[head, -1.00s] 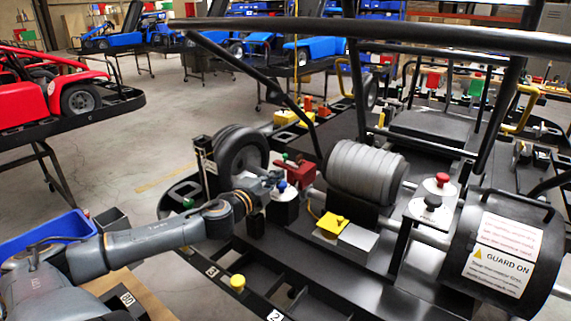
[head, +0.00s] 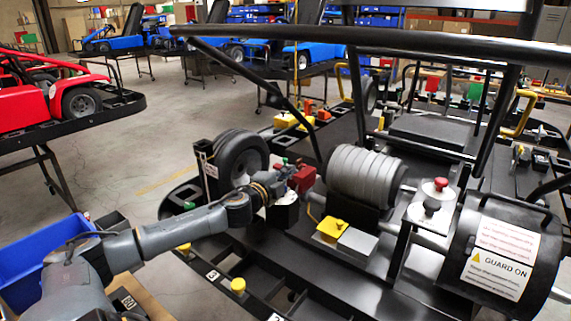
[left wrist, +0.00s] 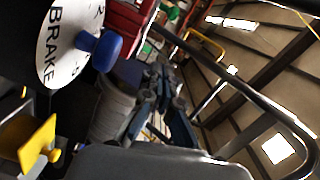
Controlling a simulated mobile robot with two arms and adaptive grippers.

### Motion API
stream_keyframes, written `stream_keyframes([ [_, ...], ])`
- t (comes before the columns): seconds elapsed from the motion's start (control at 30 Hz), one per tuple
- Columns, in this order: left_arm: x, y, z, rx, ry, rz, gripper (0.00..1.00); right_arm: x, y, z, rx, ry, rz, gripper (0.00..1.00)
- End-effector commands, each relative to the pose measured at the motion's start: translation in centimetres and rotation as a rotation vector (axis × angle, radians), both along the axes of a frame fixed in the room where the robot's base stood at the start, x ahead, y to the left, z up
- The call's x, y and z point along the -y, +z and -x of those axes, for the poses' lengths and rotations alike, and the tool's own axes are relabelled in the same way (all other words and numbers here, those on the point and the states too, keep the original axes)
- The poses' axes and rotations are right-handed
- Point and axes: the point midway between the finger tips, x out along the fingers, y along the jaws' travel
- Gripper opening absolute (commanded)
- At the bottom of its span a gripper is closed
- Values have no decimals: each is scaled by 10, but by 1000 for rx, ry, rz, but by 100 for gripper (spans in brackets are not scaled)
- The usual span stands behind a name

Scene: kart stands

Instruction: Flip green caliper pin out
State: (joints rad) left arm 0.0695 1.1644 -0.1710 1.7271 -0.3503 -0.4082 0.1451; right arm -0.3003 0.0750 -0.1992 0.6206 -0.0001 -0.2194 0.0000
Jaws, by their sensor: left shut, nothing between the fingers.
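The red caliper (head: 303,179) sits beside the grey ribbed drum, with the small green pin (head: 285,161) at its upper left. In the left wrist view the red caliper (left wrist: 130,24) is at the top, and a small green knob (left wrist: 172,13), which looks like the pin, is just right of it. My left gripper (head: 288,172) is shut and empty at the caliper's left side, just below the pin. Whether it touches either is too small to tell. Its fingers (left wrist: 160,78) also show in the left wrist view. My right gripper is not in view.
A white BRAKE dial (left wrist: 68,45) with a blue knob (left wrist: 104,50) is close to the left gripper. A tyre (head: 243,158) stands left, the ribbed drum (head: 366,176) right. A yellow block (head: 332,229) is in front. Black bars (head: 400,34) cross above.

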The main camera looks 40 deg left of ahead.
Motion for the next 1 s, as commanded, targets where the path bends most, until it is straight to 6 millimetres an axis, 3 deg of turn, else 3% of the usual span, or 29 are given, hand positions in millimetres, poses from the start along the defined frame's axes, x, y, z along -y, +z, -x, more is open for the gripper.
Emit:
stream_keyframes([
  [0.33,-6,2,-41,4,-1,2,0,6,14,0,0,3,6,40],
  [0.6,-41,-8,-41,0,-1,0,0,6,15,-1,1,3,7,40],
  [1.0,-46,-10,-41,1,-3,0,0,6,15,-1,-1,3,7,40],
])
